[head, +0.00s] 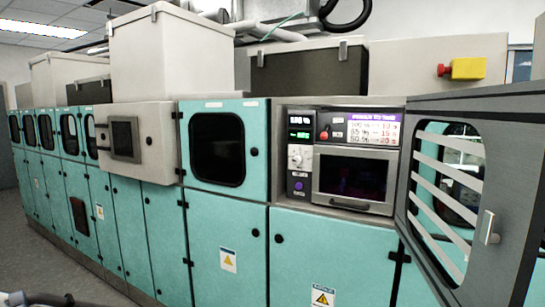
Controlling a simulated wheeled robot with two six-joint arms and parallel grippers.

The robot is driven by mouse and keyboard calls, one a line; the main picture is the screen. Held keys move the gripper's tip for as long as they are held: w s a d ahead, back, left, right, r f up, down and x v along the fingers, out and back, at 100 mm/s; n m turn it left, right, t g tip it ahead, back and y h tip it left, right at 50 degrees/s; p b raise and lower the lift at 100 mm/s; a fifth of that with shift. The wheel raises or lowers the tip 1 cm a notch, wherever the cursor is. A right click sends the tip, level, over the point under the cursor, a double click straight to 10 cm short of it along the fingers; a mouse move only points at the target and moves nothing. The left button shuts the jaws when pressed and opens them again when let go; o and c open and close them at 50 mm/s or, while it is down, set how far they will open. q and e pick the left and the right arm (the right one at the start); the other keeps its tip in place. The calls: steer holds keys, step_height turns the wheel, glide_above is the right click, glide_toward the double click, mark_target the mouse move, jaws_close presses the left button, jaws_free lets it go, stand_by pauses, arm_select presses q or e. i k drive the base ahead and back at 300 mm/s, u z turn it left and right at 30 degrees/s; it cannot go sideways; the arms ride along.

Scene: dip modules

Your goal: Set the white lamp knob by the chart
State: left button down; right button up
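The white lamp knob (299,157) is a round dial on the dark control strip inside the open bay at the right. Its pointer is too small to read. Above it is a green-lit display (299,135), and higher up a white readout (299,121) that seems to show 100 %. The chart (374,128) is a white label with a purple header, to the upper right of the knob. It pairs percentages with times in seconds: 100 % seems to go with 13 s, 85 % with 15 s, 50 % with 20 s.
A red knob (324,135) sits between strip and chart. A purple button (299,185) is below the white knob. A dark-windowed drawer with a handle (350,206) fills the bay. An open slatted door (470,200) stands at the right. A yellow-and-red emergency stop (467,69) is above.

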mark_target(297, 160)
steer(key=u, duration=0.05)
steer(key=i, duration=1.75)
steer(key=z, duration=0.1)
